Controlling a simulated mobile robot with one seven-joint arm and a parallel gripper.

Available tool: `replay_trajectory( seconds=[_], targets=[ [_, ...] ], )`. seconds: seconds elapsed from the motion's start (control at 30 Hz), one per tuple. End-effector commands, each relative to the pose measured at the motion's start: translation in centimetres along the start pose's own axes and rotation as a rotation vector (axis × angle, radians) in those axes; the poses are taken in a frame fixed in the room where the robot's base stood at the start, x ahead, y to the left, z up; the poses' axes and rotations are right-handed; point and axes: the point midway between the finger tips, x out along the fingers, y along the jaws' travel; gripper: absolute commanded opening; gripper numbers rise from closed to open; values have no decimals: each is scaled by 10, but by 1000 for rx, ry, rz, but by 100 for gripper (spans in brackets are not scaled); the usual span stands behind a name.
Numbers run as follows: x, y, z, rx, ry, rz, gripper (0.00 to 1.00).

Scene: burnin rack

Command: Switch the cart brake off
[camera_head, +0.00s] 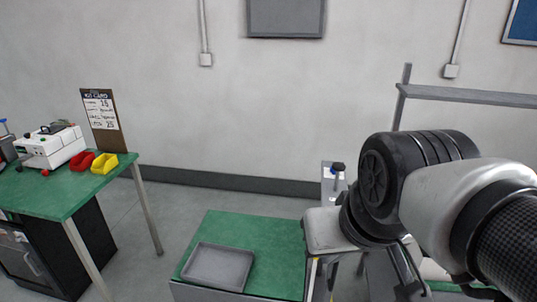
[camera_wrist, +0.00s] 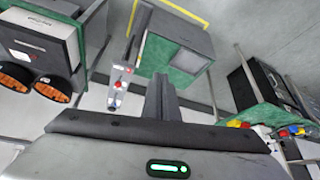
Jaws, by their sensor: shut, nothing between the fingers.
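The cart (camera_head: 285,235) has a green top and stands low in front of me. A narrow grey bracket (camera_head: 327,187) with a dark knob (camera_head: 337,167) stands beyond the cart's right side. In the wrist view a narrow grey plate (camera_wrist: 117,88) with a red spot lies left of the fingers; I cannot tell whether either is the brake. My gripper (camera_wrist: 160,82) is shut and empty, its fingers pointing toward the cart. In the head view its fingers are hidden.
A grey tray (camera_head: 218,267) lies on the cart. A green table (camera_head: 60,189) at left holds a white device (camera_head: 50,147), red and yellow bins (camera_head: 106,164) and a clipboard (camera_head: 100,122). A grey shelf frame (camera_head: 460,94) stands at right. Floor between table and cart is clear.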

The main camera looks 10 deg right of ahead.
Motion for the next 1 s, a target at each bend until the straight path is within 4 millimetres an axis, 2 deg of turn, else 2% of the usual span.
replay_trajectory(
  seconds=[0.17,0.27,0.33,0.43,0.5,0.63,0.73,0.83,0.93,1.0],
  targets=[
    [2,1,1,-3,-6,2,0],
    [18,6,11,-32,-66,28,0],
    [38,17,25,-78,-153,70,0],
    [76,42,52,-187,-339,173,0],
    [102,65,69,-290,-487,275,0],
    [140,111,84,-511,-739,500,0],
    [166,140,76,-701,-894,696,0],
    [194,156,54,-906,-1006,909,0],
    [229,156,23,-1129,-1067,1136,0],
    [257,145,0,-1288,-1073,1294,0]
  ],
)
